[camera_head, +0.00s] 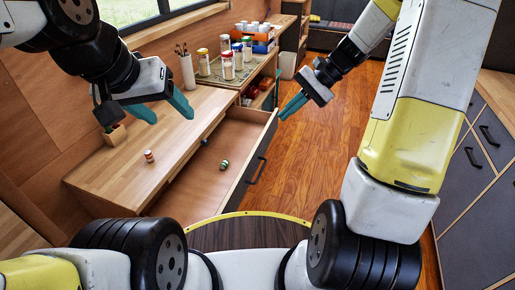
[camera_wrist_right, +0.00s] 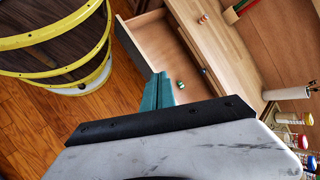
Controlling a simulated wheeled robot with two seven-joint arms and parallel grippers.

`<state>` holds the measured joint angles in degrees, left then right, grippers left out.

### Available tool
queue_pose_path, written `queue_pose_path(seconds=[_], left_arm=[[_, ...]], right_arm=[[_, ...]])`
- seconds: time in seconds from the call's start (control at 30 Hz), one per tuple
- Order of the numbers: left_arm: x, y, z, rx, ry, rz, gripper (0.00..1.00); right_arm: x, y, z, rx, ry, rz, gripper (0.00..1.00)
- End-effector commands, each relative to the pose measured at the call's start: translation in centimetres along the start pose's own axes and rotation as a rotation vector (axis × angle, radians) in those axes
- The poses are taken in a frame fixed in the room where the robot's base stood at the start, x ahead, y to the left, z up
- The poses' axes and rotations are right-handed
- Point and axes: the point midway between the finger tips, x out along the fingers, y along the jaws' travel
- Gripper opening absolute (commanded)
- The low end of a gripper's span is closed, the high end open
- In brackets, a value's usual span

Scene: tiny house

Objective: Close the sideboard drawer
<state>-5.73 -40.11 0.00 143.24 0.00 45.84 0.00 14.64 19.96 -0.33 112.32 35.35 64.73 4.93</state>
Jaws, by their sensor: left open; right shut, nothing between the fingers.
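The sideboard (camera_head: 155,140) has a light wood top and runs along the wall at the left in the head view. Its drawer (camera_head: 246,116) is pulled out, with a dark front and black handle (camera_head: 257,171). A small green-striped item (camera_head: 224,165) lies inside it. My right gripper (camera_head: 291,106) is shut and empty, right of the drawer front and apart from it. In the right wrist view the gripper (camera_wrist_right: 157,91) overlaps the open drawer (camera_wrist_right: 158,40). My left gripper (camera_head: 168,108) is open and empty above the sideboard top.
A utensil holder (camera_head: 188,72) and a tray of jars (camera_head: 228,66) are farther back. Dark cabinets (camera_head: 475,160) line the right side. The wood floor (camera_head: 330,135) between is clear.

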Motion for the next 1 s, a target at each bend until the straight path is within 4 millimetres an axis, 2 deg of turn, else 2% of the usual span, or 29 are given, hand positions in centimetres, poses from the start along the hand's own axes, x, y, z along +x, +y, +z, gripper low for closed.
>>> queue_pose_path(seconds=[0.03,0.27,0.47,0.6,0.8,1.0], left_arm=[[0.0,0.0,0.0,0.000,0.000,0.000,0.63],[0.0,0.0,0.0,0.000,0.000,0.000,0.63],[0.0,0.0,0.0,0.000,0.000,0.000,0.63],[0.0,0.0,0.0,0.000,0.000,0.000,0.63],[0.0,0.0,0.0,0.000,0.000,0.000,0.63],[0.0,0.0,0.0,0.000,0.000,0.000,0.63]], right_arm=[[1.0,0.4,-1.8,0.059,-0.041,-0.026,0.00],[5.2,1.9,-8.8,0.302,-0.202,-0.179,0.00],[9.3,4.7,-14.6,0.507,-0.332,-0.329,0.00],[12.5,7.3,-18.3,0.644,-0.416,-0.446,0.00],[17.2,11.7,-22.5,0.821,-0.520,-0.615,0.00],[20.1,14.8,-24.5,0.924,-0.579,-0.731,0.00]])
